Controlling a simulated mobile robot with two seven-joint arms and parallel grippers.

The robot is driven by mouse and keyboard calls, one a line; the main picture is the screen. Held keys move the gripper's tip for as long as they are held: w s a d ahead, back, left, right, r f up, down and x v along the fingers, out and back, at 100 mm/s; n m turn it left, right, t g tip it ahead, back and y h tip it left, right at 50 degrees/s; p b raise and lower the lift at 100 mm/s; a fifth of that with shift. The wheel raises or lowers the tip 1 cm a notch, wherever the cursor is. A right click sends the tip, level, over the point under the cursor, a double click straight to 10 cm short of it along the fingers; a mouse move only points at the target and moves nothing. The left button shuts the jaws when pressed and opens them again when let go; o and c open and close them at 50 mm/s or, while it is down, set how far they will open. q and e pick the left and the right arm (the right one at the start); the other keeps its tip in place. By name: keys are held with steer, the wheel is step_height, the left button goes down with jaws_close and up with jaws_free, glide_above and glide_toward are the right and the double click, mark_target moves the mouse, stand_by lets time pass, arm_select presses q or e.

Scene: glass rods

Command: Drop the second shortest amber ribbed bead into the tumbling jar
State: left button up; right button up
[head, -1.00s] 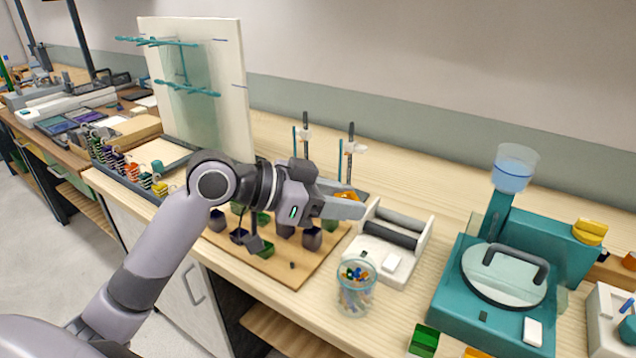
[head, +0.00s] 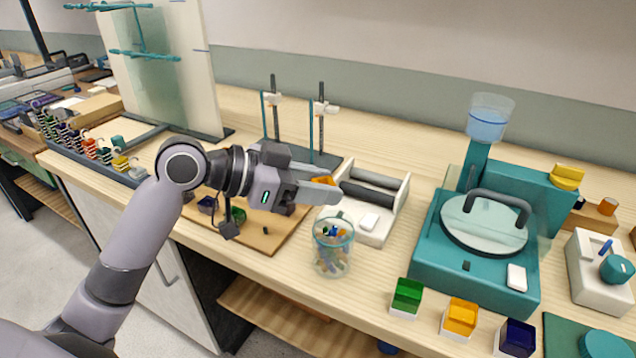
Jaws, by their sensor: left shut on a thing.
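My left gripper (head: 322,188) is shut on a small amber piece (head: 325,181), mostly hidden by the fingers. Its ribs and length cannot be made out. The gripper is above the bench, up and slightly left of a clear glass jar (head: 333,262) in the picture. The jar stands upright and open, with several small coloured pieces inside. Other dark and green pieces on the wooden board (head: 262,241) are partly hidden behind my left arm. My right gripper is not in view.
A white roller stand (head: 375,232) is just right of the jar. A teal machine (head: 425,270) with a round lid stands further right. Green (head: 407,295), amber (head: 460,317) and dark blue (head: 516,338) blocks line the front. Two thin stands (head: 321,125) rise behind the gripper.

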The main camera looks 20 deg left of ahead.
arm_select(q)
steer(key=o, duration=1.1)
steer(key=shift+a, duration=0.1)
steer(key=shift+b+v, duration=0.35)
steer(key=shift+v, duration=3.2)
